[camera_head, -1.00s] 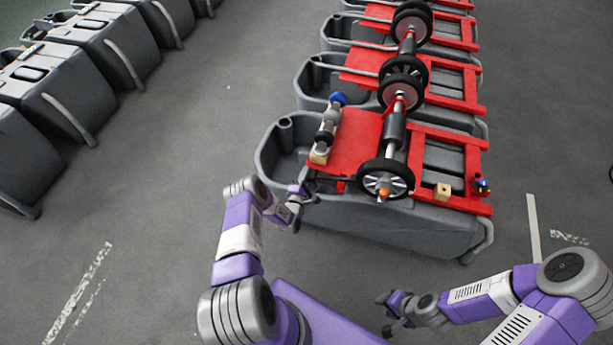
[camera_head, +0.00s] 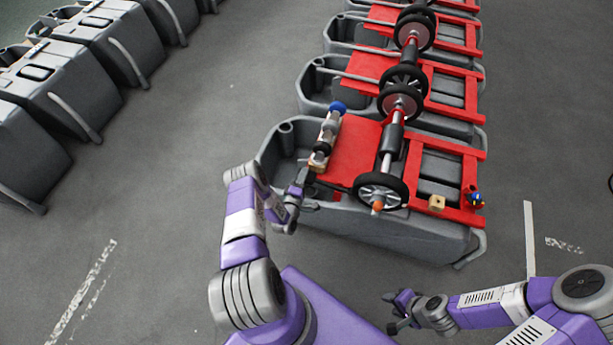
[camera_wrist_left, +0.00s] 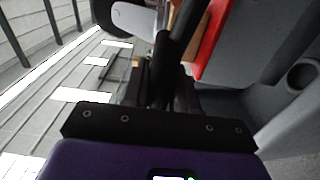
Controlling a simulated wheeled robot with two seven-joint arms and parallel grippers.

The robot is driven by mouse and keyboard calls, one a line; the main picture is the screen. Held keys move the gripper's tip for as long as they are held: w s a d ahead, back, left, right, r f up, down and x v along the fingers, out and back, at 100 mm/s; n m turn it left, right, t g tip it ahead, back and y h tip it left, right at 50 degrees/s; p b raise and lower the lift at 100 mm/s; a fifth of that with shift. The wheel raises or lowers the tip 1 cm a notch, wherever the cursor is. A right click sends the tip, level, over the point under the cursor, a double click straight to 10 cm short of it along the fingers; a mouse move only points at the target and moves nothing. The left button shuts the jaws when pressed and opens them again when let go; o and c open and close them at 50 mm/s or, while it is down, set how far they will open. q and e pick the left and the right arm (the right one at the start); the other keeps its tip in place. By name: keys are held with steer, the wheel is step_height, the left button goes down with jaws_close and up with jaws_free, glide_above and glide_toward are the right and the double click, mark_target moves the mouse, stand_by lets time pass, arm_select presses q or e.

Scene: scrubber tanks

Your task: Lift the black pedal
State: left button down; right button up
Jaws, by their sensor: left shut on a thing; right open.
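The black pedal (camera_wrist_left: 184,38) appears in the left wrist view as a dark bar running up from between my jaws; in the head view it is small and hard to make out at the near tank's front left corner. My left gripper (camera_head: 302,180) is there, beside the red plate (camera_head: 352,150), and is shut on the pedal. Its jaws also show in the left wrist view (camera_wrist_left: 160,95), dark against the pedal, so the exact grip is unclear. My right gripper (camera_head: 393,312) is open and empty, low over the floor, apart from the tank.
The near grey tank (camera_head: 400,232) carries a red frame, a black wheel (camera_head: 381,191), a wooden block (camera_head: 436,202) and a post with a blue knob (camera_head: 337,107). More tanks stand behind it and another row (camera_head: 60,75) at left. Floor between the rows is clear.

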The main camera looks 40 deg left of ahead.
arm_select(q)
steer(key=shift+r, duration=0.2)
steer(key=c, duration=1)
jaws_free()
steer(key=shift+d, duration=0.1)
steer(key=shift+o, duration=0.2)
steer(key=shift+s, duration=0.2)
steer(key=p+v, duration=0.1)
steer(key=v, duration=0.6)
steer(key=shift+p, duration=0.4)
